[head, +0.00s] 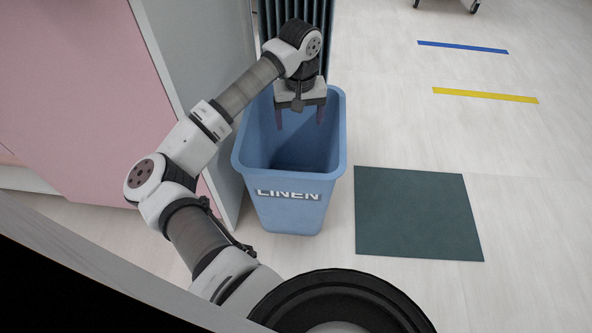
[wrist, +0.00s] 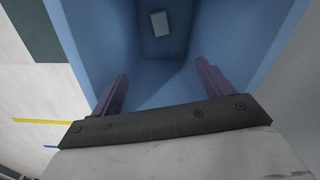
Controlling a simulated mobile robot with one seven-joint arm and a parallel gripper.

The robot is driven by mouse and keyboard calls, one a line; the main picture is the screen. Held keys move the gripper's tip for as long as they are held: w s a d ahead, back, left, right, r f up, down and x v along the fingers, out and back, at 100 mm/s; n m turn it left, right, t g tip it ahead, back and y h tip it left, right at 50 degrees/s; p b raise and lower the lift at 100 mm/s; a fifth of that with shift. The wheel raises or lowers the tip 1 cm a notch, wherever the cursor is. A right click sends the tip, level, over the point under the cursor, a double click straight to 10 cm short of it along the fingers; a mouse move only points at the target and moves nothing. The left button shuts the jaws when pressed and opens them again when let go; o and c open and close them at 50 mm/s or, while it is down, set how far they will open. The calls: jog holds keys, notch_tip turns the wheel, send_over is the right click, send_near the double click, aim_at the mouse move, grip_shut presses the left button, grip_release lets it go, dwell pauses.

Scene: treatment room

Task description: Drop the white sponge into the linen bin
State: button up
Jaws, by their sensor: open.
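The blue linen bin (head: 290,190) stands on the floor with the word LINEN on its front. My gripper (head: 300,118) is over the bin's opening, at its far side, pointing down. Its two purple fingers are apart with nothing between them. In the wrist view my gripper (wrist: 160,85) is open above the bin's inside (wrist: 105,40). A small white block, which looks like the white sponge (wrist: 160,24), lies at the bottom of the bin, apart from the fingers. The sponge is hidden in the head view by the bin's front wall.
A pink and grey cabinet (head: 75,90) stands close to the left of the bin. A dark ribbed panel (head: 322,40) is behind it. A dark green mat (head: 415,212) lies flat to the right. Blue and yellow floor strips (head: 485,95) lie further off on open floor.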

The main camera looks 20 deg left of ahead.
notch_tip(320, 180, up, 14)
jog(key=p, duration=0.4)
jog(key=shift+f, duration=0.2)
